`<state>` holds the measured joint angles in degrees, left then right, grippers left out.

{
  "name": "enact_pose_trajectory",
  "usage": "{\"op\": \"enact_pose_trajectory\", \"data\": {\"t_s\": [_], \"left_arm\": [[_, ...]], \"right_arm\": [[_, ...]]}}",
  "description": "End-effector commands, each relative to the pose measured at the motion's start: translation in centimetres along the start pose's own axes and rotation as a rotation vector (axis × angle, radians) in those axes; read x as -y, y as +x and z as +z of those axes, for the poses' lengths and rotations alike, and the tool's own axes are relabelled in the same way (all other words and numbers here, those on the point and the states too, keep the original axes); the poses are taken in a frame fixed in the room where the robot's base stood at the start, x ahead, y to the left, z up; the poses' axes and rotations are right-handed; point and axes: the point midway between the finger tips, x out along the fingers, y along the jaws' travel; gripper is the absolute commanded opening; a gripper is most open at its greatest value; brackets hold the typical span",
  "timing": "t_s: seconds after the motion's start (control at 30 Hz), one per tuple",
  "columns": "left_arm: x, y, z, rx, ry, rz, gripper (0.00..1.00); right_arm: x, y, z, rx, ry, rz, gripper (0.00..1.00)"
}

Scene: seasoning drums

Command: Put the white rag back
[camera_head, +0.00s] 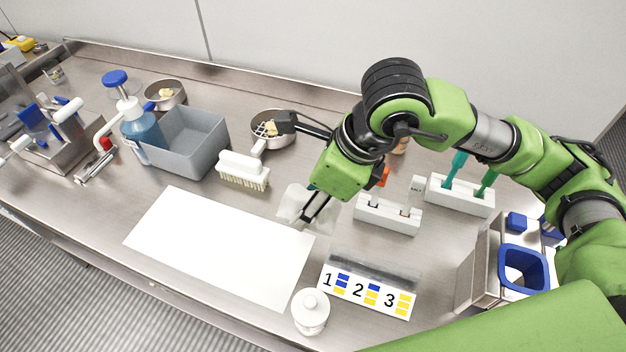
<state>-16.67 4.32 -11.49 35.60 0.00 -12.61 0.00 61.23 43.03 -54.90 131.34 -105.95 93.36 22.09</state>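A small, pale, whitish cloth (291,203), which looks like the white rag, lies on the steel table just right of the brush. My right gripper (308,219) points down over its right side, and its dark fingers overlap the cloth in the picture. The fingers hide part of the cloth. I cannot tell whether they are apart or closed on it. My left gripper is not in view.
A flat white sheet (215,248) lies at front centre. Around the cloth stand a white brush (243,172), a grey bin (188,145), a white holder (388,215), a numbered sign (368,290) and a white lidded jar (311,312). A blue-rimmed container (523,268) is at right.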

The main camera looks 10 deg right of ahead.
Motion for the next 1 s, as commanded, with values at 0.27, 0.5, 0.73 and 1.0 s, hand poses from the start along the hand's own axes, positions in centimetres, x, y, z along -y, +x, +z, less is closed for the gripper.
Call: {"op": "enact_pose_trajectory", "data": {"t_s": [0.27, 0.5, 0.73, 1.0], "left_arm": [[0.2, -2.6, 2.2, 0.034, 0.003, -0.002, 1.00], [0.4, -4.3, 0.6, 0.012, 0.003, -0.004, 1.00], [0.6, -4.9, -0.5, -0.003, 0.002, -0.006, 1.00], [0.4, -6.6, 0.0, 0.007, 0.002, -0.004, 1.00]], "right_arm": [[5.6, 2.9, 1.0, -0.005, 0.009, 0.001, 0.28], [9.8, 7.1, 1.1, -0.006, 0.005, 0.002, 0.28], [11.9, 9.9, 0.9, -0.001, 0.002, 0.000, 0.28], [12.5, 12.2, 0.1, -0.004, 0.002, 0.002, 0.28]]}}
